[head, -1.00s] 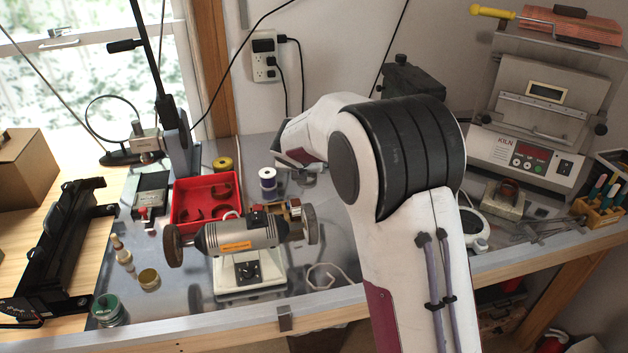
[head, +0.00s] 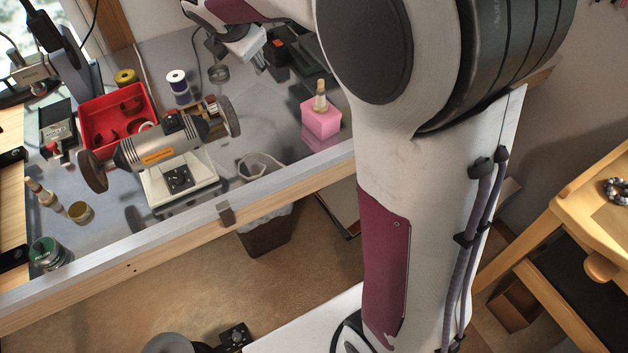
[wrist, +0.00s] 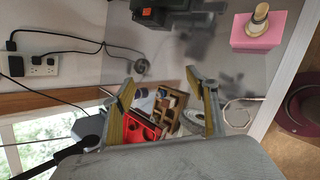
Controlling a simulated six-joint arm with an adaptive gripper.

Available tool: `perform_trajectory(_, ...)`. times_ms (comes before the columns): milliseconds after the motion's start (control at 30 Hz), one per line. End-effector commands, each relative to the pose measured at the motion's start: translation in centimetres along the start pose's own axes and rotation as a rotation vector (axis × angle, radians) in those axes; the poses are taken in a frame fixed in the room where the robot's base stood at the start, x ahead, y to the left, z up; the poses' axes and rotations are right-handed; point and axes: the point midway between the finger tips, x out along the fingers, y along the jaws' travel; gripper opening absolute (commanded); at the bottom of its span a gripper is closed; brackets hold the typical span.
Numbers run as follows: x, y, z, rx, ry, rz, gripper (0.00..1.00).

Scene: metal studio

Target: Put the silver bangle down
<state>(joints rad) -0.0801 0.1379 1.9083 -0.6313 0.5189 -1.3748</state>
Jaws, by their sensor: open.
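A thin, pale, open loop, which looks like the silver bangle (head: 262,162), lies on the metal bench top (head: 228,180) near its front edge, right of the polishing motor. It also shows in the wrist view (wrist: 241,112), outside my right finger. My gripper (wrist: 163,82) is open in the wrist view, its two yellow-padded fingers wide apart with nothing held between them. Bench things show beyond the gap. In the head view my gripper (head: 255,50) is small at the top, over the back of the bench and apart from the loop.
The polishing motor (head: 158,148) and a red tray (head: 112,112) stand left of the loop. A pink block (head: 321,118) with a small upright item stands right of it. A bin (head: 268,232) is below the front edge. A beaded ring (head: 616,188) lies on a wooden table at right.

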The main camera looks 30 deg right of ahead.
Motion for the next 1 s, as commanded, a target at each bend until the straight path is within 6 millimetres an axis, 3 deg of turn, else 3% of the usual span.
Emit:
perform_trajectory(100,-2.7,-1.9,0.4,0.167,0.006,-0.013,0.58)
perform_trajectory(467,-9.3,-8.1,-0.1,0.667,0.034,-0.071,0.58)
perform_trajectory(1000,-17.1,-18.0,-4.0,1.393,0.086,-0.188,0.58)
